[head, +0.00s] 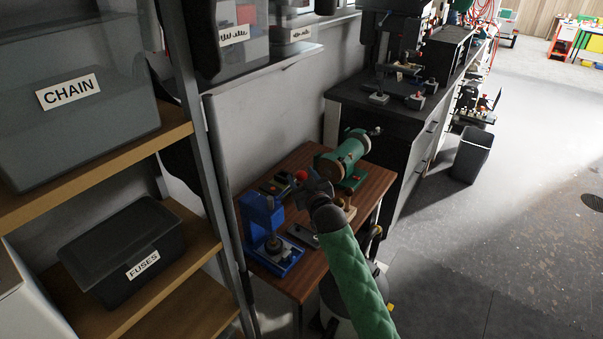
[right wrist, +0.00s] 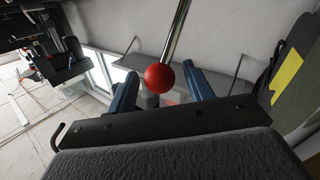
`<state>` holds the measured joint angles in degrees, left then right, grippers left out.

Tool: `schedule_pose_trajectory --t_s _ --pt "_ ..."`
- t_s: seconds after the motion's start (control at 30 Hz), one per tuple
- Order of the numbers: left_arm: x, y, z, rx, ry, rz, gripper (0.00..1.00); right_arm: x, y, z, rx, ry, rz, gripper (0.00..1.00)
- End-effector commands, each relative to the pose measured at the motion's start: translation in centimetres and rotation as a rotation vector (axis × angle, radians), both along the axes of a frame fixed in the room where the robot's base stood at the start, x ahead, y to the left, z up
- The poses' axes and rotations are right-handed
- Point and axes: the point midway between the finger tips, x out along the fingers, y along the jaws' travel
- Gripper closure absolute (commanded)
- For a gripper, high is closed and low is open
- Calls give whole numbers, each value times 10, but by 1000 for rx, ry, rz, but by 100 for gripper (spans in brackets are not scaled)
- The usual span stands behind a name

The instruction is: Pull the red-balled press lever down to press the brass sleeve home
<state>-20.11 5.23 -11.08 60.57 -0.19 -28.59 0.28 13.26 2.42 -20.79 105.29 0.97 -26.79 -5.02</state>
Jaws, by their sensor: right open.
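The blue press (head: 262,215) stands at the left of a small wooden bench. Its lever ends in a red ball (head: 301,175), beside my right gripper (head: 313,184). In the right wrist view the red ball (right wrist: 159,78) sits between the two blue fingers of the right gripper (right wrist: 160,75), with a gap on each side. The gripper is open. The steel lever rod (right wrist: 176,35) runs up from the ball. A small round part (head: 272,243) sits on the press base; I cannot tell whether it is the brass sleeve. My left gripper is out of view.
A green cylindrical machine (head: 345,158) stands at the back of the bench (head: 308,156). A flat grey item (head: 302,235) lies right of the press. Shelving with a FUSES bin (head: 125,250) and a CHAIN bin (head: 75,120) is close on the left. Open floor lies to the right.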

Motion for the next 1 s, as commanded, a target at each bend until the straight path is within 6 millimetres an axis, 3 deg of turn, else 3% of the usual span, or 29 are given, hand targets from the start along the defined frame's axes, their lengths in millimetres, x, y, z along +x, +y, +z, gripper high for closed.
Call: schedule_pose_trajectory --t_s 0.43,0.7,1.0 --pt "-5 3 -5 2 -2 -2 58 9 3 -1 0 1 0 48" --pt "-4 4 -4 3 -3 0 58 8 3 -1 0 1 0 99" --pt "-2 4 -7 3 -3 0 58 7 2 -4 8 -5 -1 100"
